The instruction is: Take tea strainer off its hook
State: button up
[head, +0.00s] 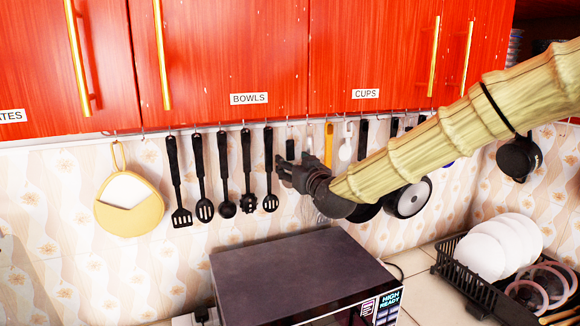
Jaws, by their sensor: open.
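My gripper (284,172) is open and empty in front of the tiled wall, just right of the last black utensil. The arm reaches in from the right. I cannot make out the tea strainer for certain. Behind and beside my gripper hang a yellow-handled utensil (328,145), a small white utensil (346,142) and a wire whisk (311,212), partly hidden by my gripper and arm.
Several black utensils (223,175) and a yellow pot holder (130,203) hang left on the rail under red cupboards (225,50). Pans (408,198) hang right, partly behind my arm. A microwave (290,265) stands below; a dish rack (465,292) is at right.

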jog(key=shift+w+a+r, duration=0.1)
jog(key=shift+w+a, duration=0.15)
jog(key=shift+w, duration=0.05)
jog(key=shift+w, duration=0.1)
jog(key=c, duration=1)
jog(key=shift+c, duration=0.2)
jog(key=shift+r+b, duration=0.4)
jog(key=shift+b, duration=0.1)
grip_shut()
jog(key=shift+s+d+r, duration=0.1)
jog(key=shift+s+r, duration=0.1)
jog(key=b+v, duration=0.7)
jog(key=v, duration=1)
jog(key=shift+s+d, duration=0.2)
jog(key=shift+s, duration=0.15)
